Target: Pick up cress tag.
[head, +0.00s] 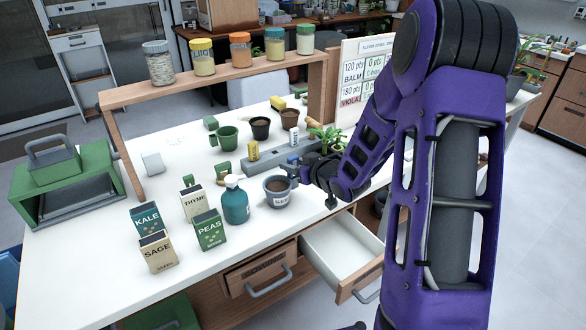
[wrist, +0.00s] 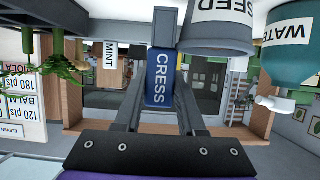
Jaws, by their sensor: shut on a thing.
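The cress tag (wrist: 159,78) is a blue block with white CRESS lettering. In the wrist view it stands between the two fingers of my gripper (wrist: 158,92), which is shut on it. In the head view my gripper (head: 312,168) is at the right end of a grey holder bar (head: 272,158) on the white table, and its fingers hide much of what they hold. I cannot tell whether the tag still touches the holder. A white tag marked MINT (wrist: 110,55) shows beside it in the wrist view.
A grey seed pot (head: 278,190) and a teal water bottle (head: 235,204) stand close in front of my gripper. A small plant (head: 326,138) is just behind it. Seed packets (head: 158,252) stand at front left. An open drawer (head: 340,250) juts out below.

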